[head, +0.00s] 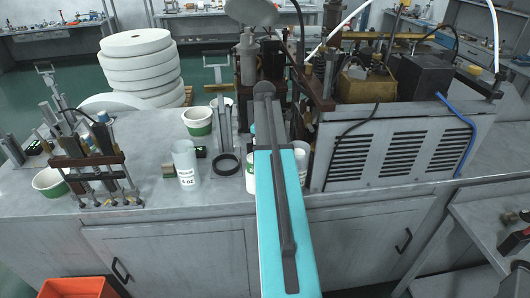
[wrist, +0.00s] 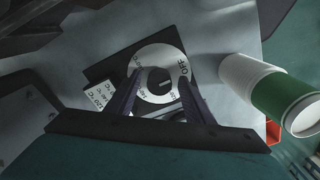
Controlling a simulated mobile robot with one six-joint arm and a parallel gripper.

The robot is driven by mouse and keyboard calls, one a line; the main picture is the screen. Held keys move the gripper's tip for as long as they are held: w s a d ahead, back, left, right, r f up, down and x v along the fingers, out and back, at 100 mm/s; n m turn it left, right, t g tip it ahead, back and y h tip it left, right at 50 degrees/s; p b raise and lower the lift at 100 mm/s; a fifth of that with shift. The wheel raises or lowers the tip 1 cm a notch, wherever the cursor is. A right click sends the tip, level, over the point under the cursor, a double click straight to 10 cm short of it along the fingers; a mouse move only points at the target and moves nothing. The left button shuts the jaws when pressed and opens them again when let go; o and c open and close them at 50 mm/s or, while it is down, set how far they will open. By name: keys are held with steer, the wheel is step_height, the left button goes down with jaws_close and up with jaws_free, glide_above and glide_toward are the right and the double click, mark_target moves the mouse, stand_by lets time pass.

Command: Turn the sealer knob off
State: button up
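The sealer knob's dial (wrist: 157,57) shows in the wrist view as a white ring on a dark square plate. OFF is printed at its upper right, and temperature marks sit lower on the ring. The dark knob (wrist: 157,80) is at the ring's centre; which way it points is hard to tell. My gripper (wrist: 159,80) is open, its two dark fingers apart over the left and right of the ring, with the knob between them. I cannot tell whether they touch it. In the head view my arm hides the gripper and the knob.
A white and green cup (wrist: 270,90) lies close right of the fingers in the wrist view. In the head view a measuring cup (head: 186,165), a black ring (head: 225,165) and paper cups (head: 198,121) stand left of my arm. A vented machine housing (head: 400,150) is at right.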

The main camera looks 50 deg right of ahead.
steer(key=shift+w+r, duration=0.1)
steer(key=shift+r, duration=0.05)
steer(key=shift+r+b, duration=0.4)
steer(key=shift+r, duration=0.65)
step_height(320, 180, up, 12)
steer(key=b, duration=0.2)
steer(key=shift+f+b, duration=0.25)
steer(key=shift+b, duration=0.15)
steer(key=shift+r, duration=0.1)
